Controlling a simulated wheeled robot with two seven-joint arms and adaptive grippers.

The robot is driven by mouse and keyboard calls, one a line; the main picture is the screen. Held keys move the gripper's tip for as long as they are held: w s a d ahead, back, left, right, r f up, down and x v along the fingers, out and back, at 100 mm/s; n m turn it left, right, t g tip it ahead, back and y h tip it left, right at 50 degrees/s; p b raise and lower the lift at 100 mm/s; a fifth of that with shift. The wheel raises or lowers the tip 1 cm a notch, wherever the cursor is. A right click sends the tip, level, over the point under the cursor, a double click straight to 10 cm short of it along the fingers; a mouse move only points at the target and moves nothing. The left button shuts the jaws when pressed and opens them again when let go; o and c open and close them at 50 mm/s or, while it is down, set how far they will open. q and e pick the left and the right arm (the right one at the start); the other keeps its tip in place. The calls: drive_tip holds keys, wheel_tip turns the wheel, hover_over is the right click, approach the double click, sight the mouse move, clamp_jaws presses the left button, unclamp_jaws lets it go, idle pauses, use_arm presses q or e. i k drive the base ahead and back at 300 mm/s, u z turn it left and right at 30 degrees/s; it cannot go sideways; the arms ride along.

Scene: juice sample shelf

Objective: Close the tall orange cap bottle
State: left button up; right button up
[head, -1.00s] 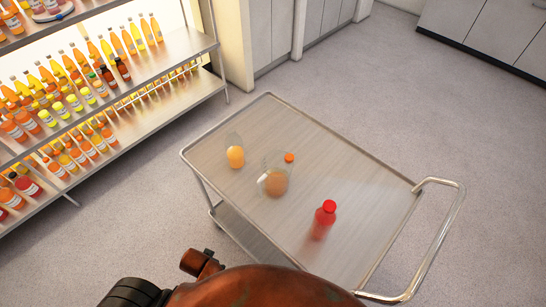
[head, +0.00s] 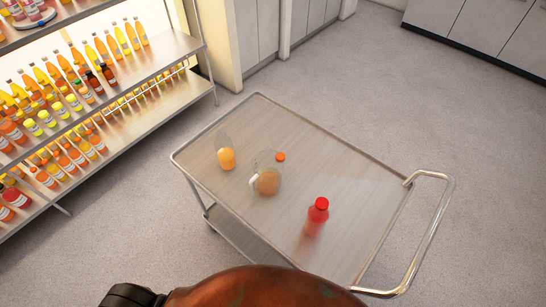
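A clear container with orange-brown contents (head: 267,182) stands on the metal cart, with a small white patch on its left side. A small orange cap (head: 280,157) shows at its upper right; I cannot tell whether it lies on the cart or touches the container. A second clear container with orange contents (head: 226,158) stands to the left, with no cap visible on it. A red bottle with a red cap (head: 318,210) stands nearer the handle. Neither of my grippers shows; only parts of my own body are at the bottom edge.
The cart (head: 350,165) has a raised rim, a lower shelf and a curved handle (head: 445,215) on the right. A shelf rack (head: 125,115) full of juice bottles stands at the left. Grey cabinets (head: 480,35) line the back. The floor between is clear.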

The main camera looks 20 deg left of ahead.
sight(223, 144)
drive_tip(key=k, duration=0.5)
drive_tip(key=z, duration=3.8)
drive_tip(key=k, duration=2)
drive_tip(key=u, duration=1.7)
